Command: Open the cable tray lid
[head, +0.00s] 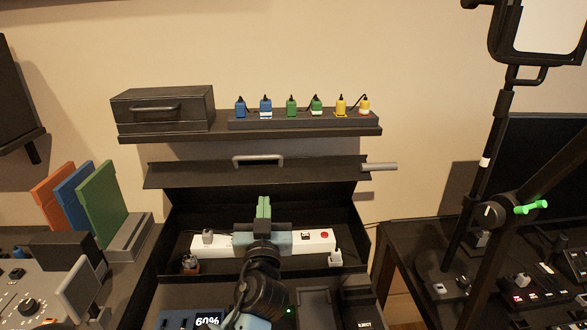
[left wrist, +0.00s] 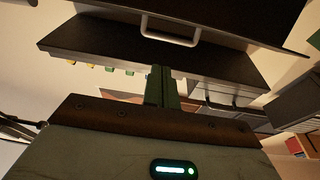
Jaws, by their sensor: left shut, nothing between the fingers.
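The cable tray (head: 362,232) is a dark open box below the wall shelf. Its dark lid (head: 205,176) is raised at the back, with a grey handle (head: 258,159) on its upper edge. In the left wrist view, the lid (left wrist: 100,38) and handle (left wrist: 170,38) appear upside down beyond the fingers. My left gripper (head: 263,208) has its green fingers shut and empty, in front of the raised lid and below the handle. The fingers also show in the left wrist view (left wrist: 161,86). My right gripper is not in view.
A white power strip (head: 310,240) with plugs lies in the tray, partly hidden by my left gripper. The shelf (head: 270,135) above carries a dark box (head: 160,108) and several coloured plugs. A grey rod (head: 378,167) sticks out at the lid's right end.

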